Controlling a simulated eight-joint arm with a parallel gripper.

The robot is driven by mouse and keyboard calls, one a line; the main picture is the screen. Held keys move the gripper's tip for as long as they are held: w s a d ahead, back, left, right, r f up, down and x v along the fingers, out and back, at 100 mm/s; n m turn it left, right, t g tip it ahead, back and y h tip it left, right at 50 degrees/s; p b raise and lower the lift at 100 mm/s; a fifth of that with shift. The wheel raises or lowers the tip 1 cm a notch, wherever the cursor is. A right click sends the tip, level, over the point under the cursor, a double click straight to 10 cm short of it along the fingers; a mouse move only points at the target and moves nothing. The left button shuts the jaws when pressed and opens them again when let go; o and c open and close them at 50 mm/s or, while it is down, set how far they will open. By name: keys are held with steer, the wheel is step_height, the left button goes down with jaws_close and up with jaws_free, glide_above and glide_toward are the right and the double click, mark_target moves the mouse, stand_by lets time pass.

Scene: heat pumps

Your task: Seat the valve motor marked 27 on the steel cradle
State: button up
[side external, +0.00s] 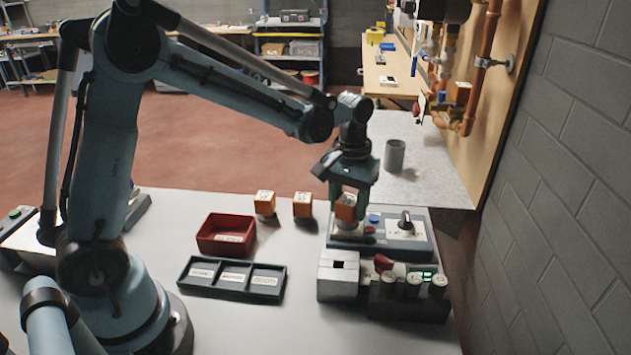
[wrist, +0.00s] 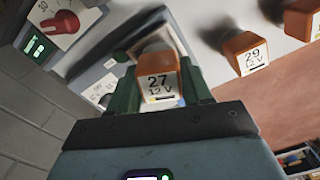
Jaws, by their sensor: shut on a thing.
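The valve motor marked 27 (wrist: 160,84) is an orange block with a white label reading "27 12 V". My gripper (side external: 347,196) is shut on it, with a green finger on each side in the wrist view. A pale metal block with a dark square opening (side external: 338,272), nearer the camera, looks like the steel cradle. The opening looks empty, and the motor is behind and above this block in the picture.
Two more orange motors (side external: 265,203) (side external: 303,205) stand to the left; one reads 29 (wrist: 252,58). A red tray (side external: 211,247) and a black three-part tray (side external: 221,291) lie left of the block. A grey cup (side external: 395,155) stands behind.

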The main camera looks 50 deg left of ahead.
mark_target(348, 200)
steer(key=shift+f, duration=0.45)
steer(key=o, duration=1.3)
steer(key=shift+c, duration=0.2)
step_height(348, 200, up, 12)
